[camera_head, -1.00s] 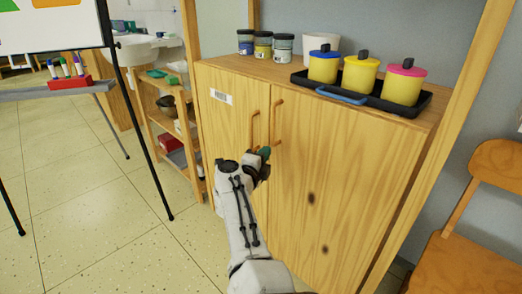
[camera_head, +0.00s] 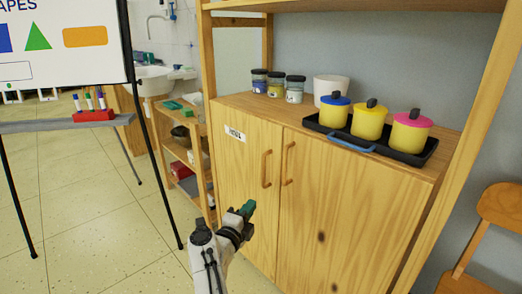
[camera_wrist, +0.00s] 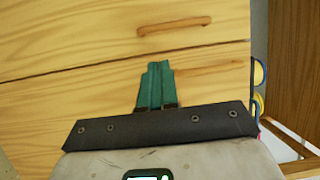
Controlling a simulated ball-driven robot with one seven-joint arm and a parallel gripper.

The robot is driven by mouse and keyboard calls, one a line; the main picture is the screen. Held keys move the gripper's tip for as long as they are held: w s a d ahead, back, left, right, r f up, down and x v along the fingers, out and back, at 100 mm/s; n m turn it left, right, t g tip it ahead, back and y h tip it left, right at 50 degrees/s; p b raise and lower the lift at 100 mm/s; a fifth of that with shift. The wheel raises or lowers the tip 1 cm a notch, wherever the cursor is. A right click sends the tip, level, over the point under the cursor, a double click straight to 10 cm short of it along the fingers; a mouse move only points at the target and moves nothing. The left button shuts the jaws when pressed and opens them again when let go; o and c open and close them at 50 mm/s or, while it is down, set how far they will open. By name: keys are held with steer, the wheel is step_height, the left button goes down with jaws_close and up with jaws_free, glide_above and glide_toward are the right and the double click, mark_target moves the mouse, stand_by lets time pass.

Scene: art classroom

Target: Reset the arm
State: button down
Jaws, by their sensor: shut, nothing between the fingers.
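My gripper (camera_head: 247,209) is in front of the wooden cabinet's doors, below and left of the door handles in the head view. Its green fingers are together with nothing between them. In the wrist view my gripper (camera_wrist: 154,68) points at the cabinet door (camera_wrist: 80,40), with a wooden handle (camera_wrist: 174,26) beyond the fingertips. The fingertips look apart from the handle. In the head view both cabinet doors (camera_head: 330,200) are closed, with two handles (camera_head: 266,169) side by side.
On the cabinet top stand several jars (camera_head: 276,84), a white pot (camera_head: 330,88) and a black tray (camera_head: 318,126) with yellow lidded pots (camera_head: 369,119). A whiteboard easel (camera_head: 150,150) and low shelf (camera_head: 178,150) stand left, a chair (camera_head: 495,210) right. Open floor (camera_head: 90,220) lies at left.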

steer(key=d+f+n+t+y, duration=0.3)
steer(key=d+n+y, duration=0.4)
steer(key=d+n, duration=0.35)
steer(key=s+d+f+n+g+y, duration=0.55)
steer(key=s+d+f+n, duration=0.35)
steer(key=s, duration=0.3)
steer(key=s+d+f+n+g+h, duration=0.15)
steer(key=s+d+g, duration=0.25)
steer(key=s, duration=0.8)
steer(key=s+d+f+g+h, duration=0.2)
steer(key=s+d+f+g, duration=0.15)
steer(key=s, duration=0.85)
steer(key=s+d+f+n+g+h, duration=0.15)
steer(key=s+d+g, duration=0.35)
steer(key=s, duration=0.7)
steer(key=s+r+g+p, duration=0.1)
steer(key=s+r, duration=0.1)
steer(key=s, duration=0.3)
step_height(320, 180, up, 27)
steer(key=p, duration=2.7)
steer(key=shift+w+r+m+h+p, duration=0.2)
steer(key=shift+m+h+p, duration=0.1)
steer(key=shift+m+h, duration=0.15)
